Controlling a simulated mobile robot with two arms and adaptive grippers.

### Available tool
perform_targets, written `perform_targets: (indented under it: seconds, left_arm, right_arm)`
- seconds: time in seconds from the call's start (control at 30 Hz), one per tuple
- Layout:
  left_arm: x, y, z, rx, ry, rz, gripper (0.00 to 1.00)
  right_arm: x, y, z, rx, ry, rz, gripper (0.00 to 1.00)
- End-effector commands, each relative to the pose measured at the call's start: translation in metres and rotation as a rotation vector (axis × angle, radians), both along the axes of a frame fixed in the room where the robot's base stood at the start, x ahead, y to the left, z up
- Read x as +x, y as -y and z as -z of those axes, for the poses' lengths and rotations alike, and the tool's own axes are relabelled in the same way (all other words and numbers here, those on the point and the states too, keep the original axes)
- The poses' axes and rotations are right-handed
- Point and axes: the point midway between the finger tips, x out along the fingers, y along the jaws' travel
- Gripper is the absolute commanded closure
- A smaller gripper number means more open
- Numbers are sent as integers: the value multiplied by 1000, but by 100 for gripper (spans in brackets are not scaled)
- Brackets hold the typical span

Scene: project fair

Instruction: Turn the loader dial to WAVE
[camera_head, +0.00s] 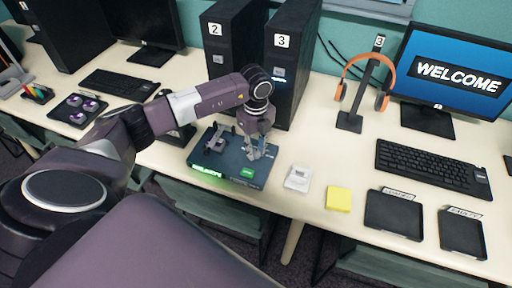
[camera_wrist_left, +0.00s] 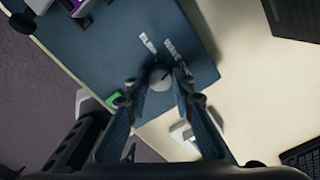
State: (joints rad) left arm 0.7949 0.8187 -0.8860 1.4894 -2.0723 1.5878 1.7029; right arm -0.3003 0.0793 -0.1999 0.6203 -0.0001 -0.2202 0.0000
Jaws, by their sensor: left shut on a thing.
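The loader (camera_head: 229,172) is a dark blue-grey box on the table, with a green lit display on its front left and a green button (camera_head: 247,172). My left gripper (camera_head: 258,152) comes down from above at its right part. In the left wrist view, the fingers of my left gripper (camera_wrist_left: 161,85) are shut on the round grey dial (camera_wrist_left: 160,76), one on each side. A WAVE label (camera_wrist_left: 174,48) and another white label, too blurred to read surely, lie beyond the dial. The dial's exact setting is hard to tell. My right gripper is out of view.
Black towers marked 2 (camera_head: 228,40) and 3 (camera_head: 290,65) stand close behind the loader. A small white device (camera_head: 298,178), a yellow pad (camera_head: 339,198) and two dark trays lie to its right. Orange headphones hang on a stand (camera_head: 350,122).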

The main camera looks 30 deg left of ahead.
Motion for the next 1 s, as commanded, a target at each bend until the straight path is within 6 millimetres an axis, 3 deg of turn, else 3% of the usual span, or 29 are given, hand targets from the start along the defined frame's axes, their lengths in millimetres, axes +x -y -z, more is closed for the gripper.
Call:
perform_targets:
  seconds: [0.4,0.93,0.97,1.0]
  left_arm:
    - [1,-1,-2,1,4,-179,100]
    - [2,-1,-1,1,6,-200,100]
    - [2,-1,-1,1,6,-200,75]
    - [2,-1,-1,2,5,-200,71]
  right_arm:
    - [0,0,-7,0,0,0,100]
    - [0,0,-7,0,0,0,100]
    - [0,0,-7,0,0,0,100]
    - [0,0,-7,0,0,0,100]
